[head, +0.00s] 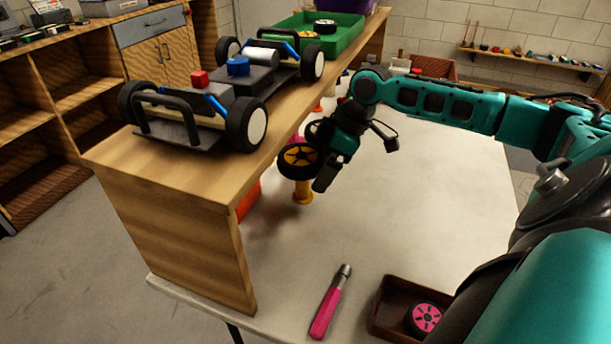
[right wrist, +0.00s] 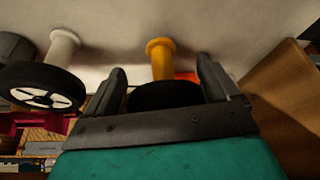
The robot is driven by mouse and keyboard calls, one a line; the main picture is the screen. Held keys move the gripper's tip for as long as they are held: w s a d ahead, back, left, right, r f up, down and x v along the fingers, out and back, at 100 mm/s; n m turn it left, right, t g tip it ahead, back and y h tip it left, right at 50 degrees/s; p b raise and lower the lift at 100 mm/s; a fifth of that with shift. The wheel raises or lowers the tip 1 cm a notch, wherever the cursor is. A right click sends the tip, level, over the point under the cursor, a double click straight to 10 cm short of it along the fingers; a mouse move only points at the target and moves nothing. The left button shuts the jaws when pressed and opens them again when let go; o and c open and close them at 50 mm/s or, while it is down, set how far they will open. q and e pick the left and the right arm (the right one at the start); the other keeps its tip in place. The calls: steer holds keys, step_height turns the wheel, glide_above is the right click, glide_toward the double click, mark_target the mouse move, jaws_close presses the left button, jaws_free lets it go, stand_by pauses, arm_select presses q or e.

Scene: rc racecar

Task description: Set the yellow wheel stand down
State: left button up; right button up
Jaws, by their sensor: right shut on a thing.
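The yellow wheel stand (head: 303,191) is below the wooden shelf's right edge, over the white table. A black wheel with a yellow hub (head: 298,160) is at its top. My right gripper (head: 319,158) is at this wheel, coming from the right. In the right wrist view the fingers (right wrist: 163,78) lie on both sides of the black tyre, and the yellow post (right wrist: 161,62) runs from it to a round flange. I cannot tell whether the flange touches the table. My left gripper is not in view.
The wooden shelf (head: 170,225) stands close left, bearing a racecar (head: 240,85) and a green tray (head: 340,38). A white-hubbed wheel (right wrist: 45,88) on a white post is nearby. A pink-handled tool (head: 329,305) and a dark tray (head: 381,310) lie nearer. The table's middle is clear.

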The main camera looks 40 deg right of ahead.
steer(key=shift+w+a+f+b, duration=0.35)
steer(key=shift+w+a+f, duration=1)
steer(key=shift+w, duration=0.1)
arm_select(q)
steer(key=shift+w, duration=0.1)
arm_select(e)
steer(key=o, duration=0.9)
steer(key=shift+c, duration=0.2)
steer(key=v, duration=0.3)
steer(key=p+v, duration=0.1)
steer(key=v, duration=0.1)
steer(key=shift+s+d, duration=0.35)
steer(key=shift+s, duration=0.1)
arm_select(q)
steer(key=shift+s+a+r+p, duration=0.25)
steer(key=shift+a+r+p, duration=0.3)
steer(key=shift+p, duration=0.4)
arm_select(e)
steer(key=s+d, duration=0.7)
steer(key=s, duration=0.1)
steer(key=shift+d, duration=0.2)
